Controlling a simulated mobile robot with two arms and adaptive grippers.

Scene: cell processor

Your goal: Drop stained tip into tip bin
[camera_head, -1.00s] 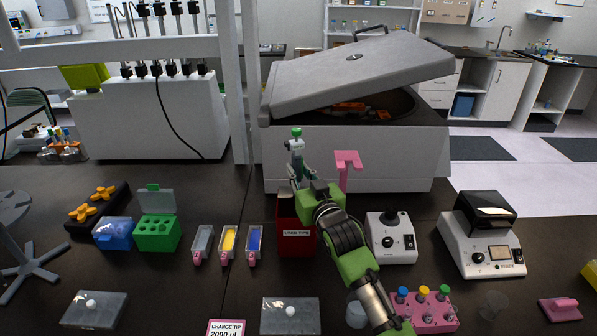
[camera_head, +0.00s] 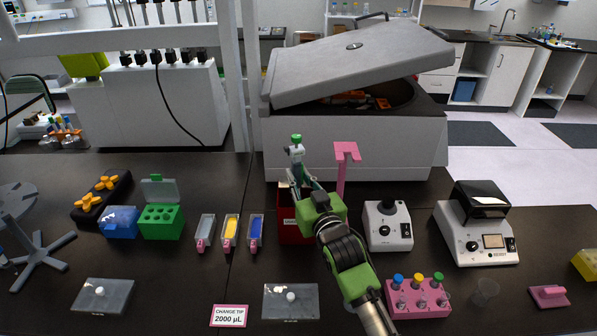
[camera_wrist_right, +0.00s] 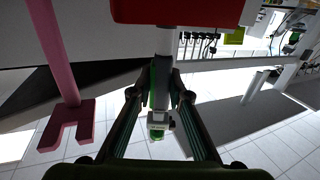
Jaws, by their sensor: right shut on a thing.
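My right gripper (camera_head: 297,178) is shut on a grey pipette (camera_head: 296,155) with a green top, held upright at the red used-tips bin (camera_head: 287,226). In the right wrist view my gripper (camera_wrist_right: 160,95) has its fingers on both sides of the pipette (camera_wrist_right: 159,122). Its pale shaft runs to the edge of the red bin (camera_wrist_right: 185,12), which hides the lower end. I cannot see the stained tip or its stain. My right arm covers part of the bin in the head view. My left gripper is not in view.
A pink stand (camera_head: 343,170) rises just right of my gripper, before the large grey centrifuge (camera_head: 350,135). A white mixer (camera_head: 388,228) stands right of the bin. Three small tip boxes (camera_head: 230,231) stand to its left. A pink tube rack (camera_head: 418,299) is in front.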

